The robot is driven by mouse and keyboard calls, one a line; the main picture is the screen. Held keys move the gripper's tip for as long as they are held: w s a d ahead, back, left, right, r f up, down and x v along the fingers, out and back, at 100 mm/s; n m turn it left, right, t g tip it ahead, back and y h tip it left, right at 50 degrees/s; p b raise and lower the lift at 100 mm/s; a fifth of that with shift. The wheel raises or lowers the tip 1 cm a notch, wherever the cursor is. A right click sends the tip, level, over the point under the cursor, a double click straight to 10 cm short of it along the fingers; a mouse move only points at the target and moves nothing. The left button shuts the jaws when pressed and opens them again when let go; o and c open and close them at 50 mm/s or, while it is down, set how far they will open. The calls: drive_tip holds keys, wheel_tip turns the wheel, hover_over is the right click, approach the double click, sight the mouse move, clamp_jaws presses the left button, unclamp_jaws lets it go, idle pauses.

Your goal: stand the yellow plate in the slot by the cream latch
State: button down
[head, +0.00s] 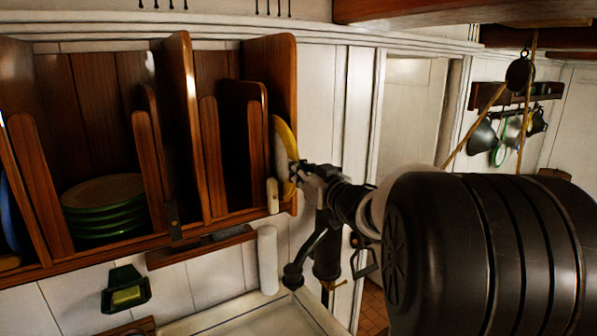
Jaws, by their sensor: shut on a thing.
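The yellow plate (286,140) is held nearly upright and edge-on in my gripper (300,178), which is shut on its right side. The plate shows a pale face and a yellow rim, and overlaps the front of the rack's right end panel (284,75). I cannot tell how far it is inside the rack. The cream latch (272,197) is on the rack's front rail, just below and left of the plate. The slot by the latch (259,160) lies between a divider and the end panel; its inside is dark.
Green plates (105,205) lie stacked in a wider bay, and a blue plate (10,225) stands at far left. A dark latch (174,220) is on the rail. Below are a paper roll (268,260), a sponge holder (126,290) and a sink (250,315). Pans (483,136) hang at right.

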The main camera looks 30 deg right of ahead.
sight(282, 166)
drive_tip(key=shift+r, duration=0.15)
drive_tip(key=shift+w+p, duration=0.8)
drive_tip(key=shift+w, duration=3)
drive_tip(key=shift+f, duration=0.25)
drive_tip(key=shift+w+f+b, duration=0.15)
drive_tip(key=shift+f+b, duration=0.3)
drive_tip(key=shift+b, duration=0.05)
drive_tip(key=c, duration=1.6)
unclamp_jaws()
drive_tip(key=shift+d+f, duration=0.1)
drive_tip(key=shift+c, duration=0.2)
